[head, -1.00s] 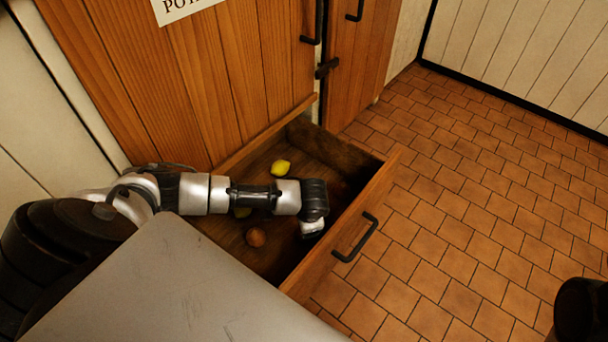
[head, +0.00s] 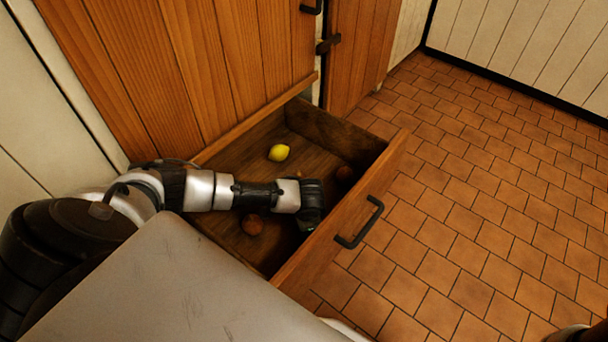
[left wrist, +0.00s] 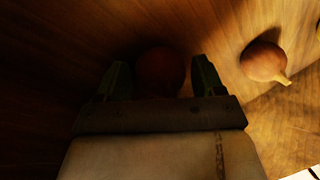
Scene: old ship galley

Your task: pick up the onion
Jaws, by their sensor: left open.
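In the left wrist view, my left gripper (left wrist: 164,78) is open, with a finger on each side of a dark reddish-brown round thing (left wrist: 160,70). It looks like an onion, but shadow hides its detail, and I cannot tell whether the fingers touch it. A lighter brown onion (left wrist: 264,62) with a pointed tip lies to the right of the fingers. In the head view, my left gripper (head: 308,222) is low inside the open drawer, its fingers hardly visible.
The wooden drawer (head: 330,245) is open, its front wall and black handle (head: 360,222) on the right. A grey worktop (head: 170,290) borders the drawer.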

